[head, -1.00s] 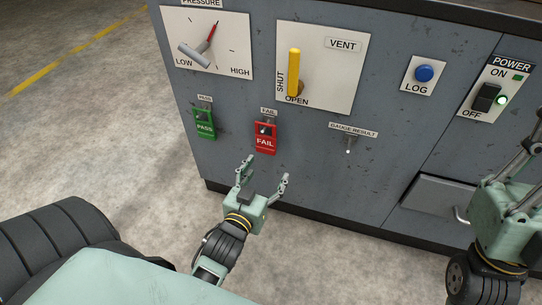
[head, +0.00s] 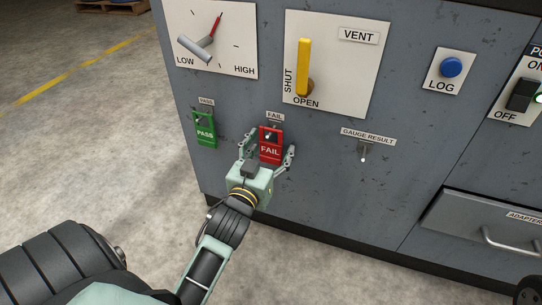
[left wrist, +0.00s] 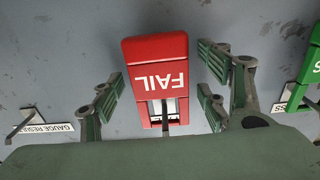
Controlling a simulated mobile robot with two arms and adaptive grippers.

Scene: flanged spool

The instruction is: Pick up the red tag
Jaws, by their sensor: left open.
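The red tag (head: 270,149), marked FAIL, hangs on its hook on the grey cabinet front under a small FAIL label. In the left wrist view the red tag (left wrist: 157,72) shows upside down, between the open fingers. My left gripper (head: 268,148) is open, with one finger on each side of the tag. In the left wrist view my left gripper (left wrist: 160,92) has visible gaps between its finger pads and the tag's sides. The tag's lower edge is close to the gripper body in the head view. My right gripper is not in view.
A green PASS tag (head: 205,131) hangs to the left. An empty GAUGE RESULT hook (head: 363,154) sticks out to the right. A drawer (head: 490,227) is at lower right.

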